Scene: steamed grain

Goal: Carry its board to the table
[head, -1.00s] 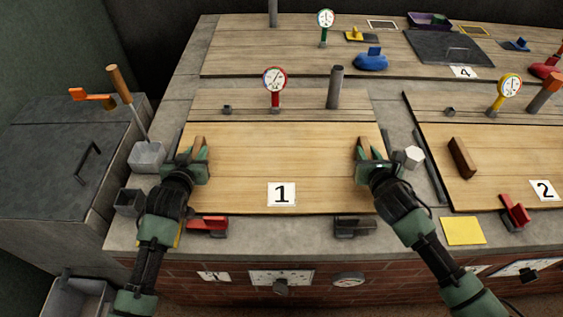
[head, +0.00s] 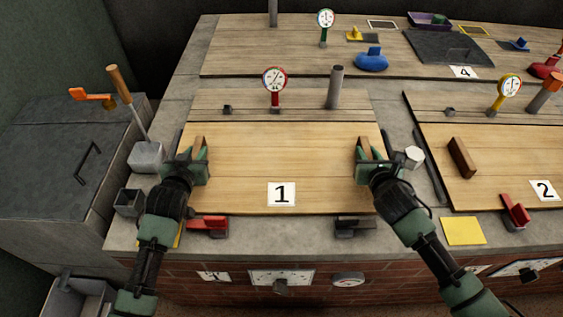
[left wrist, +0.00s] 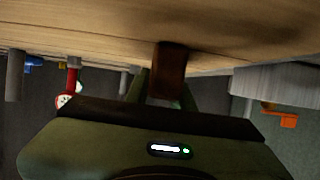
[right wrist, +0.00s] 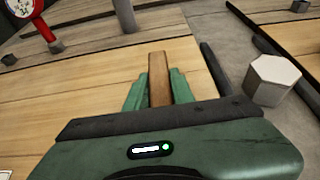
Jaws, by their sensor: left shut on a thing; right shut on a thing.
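The pale wooden board (head: 270,160) marked with a "1" card (head: 281,194) lies flat on the front left station of the stone counter. It has a brown handle at each side. My left gripper (head: 198,158) is shut on the left handle (head: 199,143), which also shows in the left wrist view (left wrist: 170,70). My right gripper (head: 366,158) is shut on the right handle (head: 364,144), seen between the fingers in the right wrist view (right wrist: 159,78). I cannot make out a separate table in these views.
Behind the board stand a red-stemmed gauge (head: 275,85) and a grey post (head: 334,88). A white hexagonal knob (head: 413,157) is close by my right gripper. Board 2 (head: 500,150) lies to the right. A red clamp (head: 208,224) and a dark clamp (head: 354,225) sit at the front edge.

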